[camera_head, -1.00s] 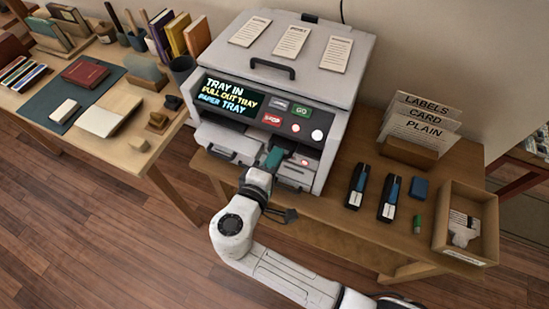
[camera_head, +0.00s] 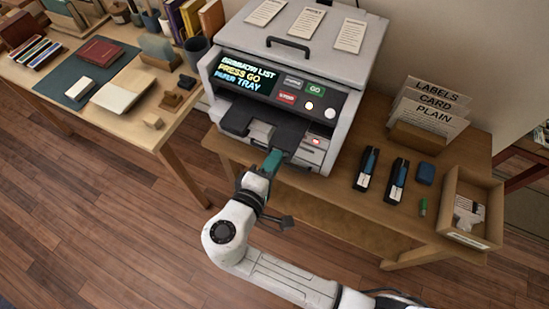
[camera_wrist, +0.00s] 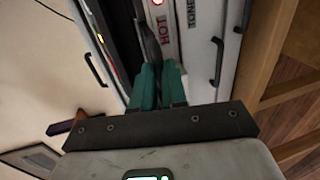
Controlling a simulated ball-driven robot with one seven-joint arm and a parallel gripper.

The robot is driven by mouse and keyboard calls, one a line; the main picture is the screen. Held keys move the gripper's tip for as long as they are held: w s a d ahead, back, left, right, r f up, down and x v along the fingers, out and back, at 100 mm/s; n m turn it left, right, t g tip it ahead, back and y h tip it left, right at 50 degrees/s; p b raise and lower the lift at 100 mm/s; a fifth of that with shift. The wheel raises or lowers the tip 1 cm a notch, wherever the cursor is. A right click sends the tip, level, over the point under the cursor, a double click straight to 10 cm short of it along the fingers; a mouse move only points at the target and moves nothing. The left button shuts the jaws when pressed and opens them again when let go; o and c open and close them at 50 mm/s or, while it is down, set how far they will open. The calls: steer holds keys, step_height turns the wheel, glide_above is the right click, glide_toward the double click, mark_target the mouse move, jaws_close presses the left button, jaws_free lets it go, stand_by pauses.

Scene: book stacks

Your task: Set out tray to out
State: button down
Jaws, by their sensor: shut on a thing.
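The machine (camera_head: 345,85) is a grey printer-like box on a wooden table. Its screen (camera_head: 245,75) reads "PRESS GO" and "PAPER TRAY" under a top line ending in "LIST". My gripper (camera_head: 273,162) is at the tray's front edge. In the wrist view its teal fingers (camera_wrist: 158,85) are shut on a dark, narrow part (camera_wrist: 149,45), seemingly the tray's front; the fingers hide the contact. Beside it are a red "HOT" label and a "TONER" label.
A GO button (camera_head: 315,90) and a red button (camera_head: 286,98) sit on the panel. Two staplers (camera_head: 367,168) and a wooden box (camera_head: 470,210) are on the table to the right. A desk (camera_head: 130,110) with books stands at left. The floor in front is clear.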

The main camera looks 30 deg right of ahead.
steer(key=c, duration=1.4)
jaws_free()
steer(key=shift+s+a, duration=0.2)
steer(key=shift+a, duration=0.1)
steer(key=shift+o, duration=1.2)
steer(key=shift+d, duration=0.1)
steer(key=b+v, duration=0.1)
steer(key=v, duration=0.9)
steer(key=shift+s+a, duration=0.2)
steer(key=shift+a, duration=0.15)
steer(key=s+d+f+m+g+y, duration=0.25)
steer(key=d+f, duration=0.25)
steer(key=d, duration=0.3)
steer(key=s+d+f+m+g+y, duration=0.15)
steer(key=d+f+g, duration=0.25)
steer(key=d, duration=0.4)
steer(key=s+d+f+m+g+y, duration=0.1)
steer(key=s+d+f+m+y, duration=0.1)
steer(key=s+y, duration=0.6)
steer(key=s+d+m, duration=0.1)
steer(key=s+d, duration=0.1)
steer(key=shift+d+f+m, duration=0.3)
steer(key=shift+d, duration=0.05)
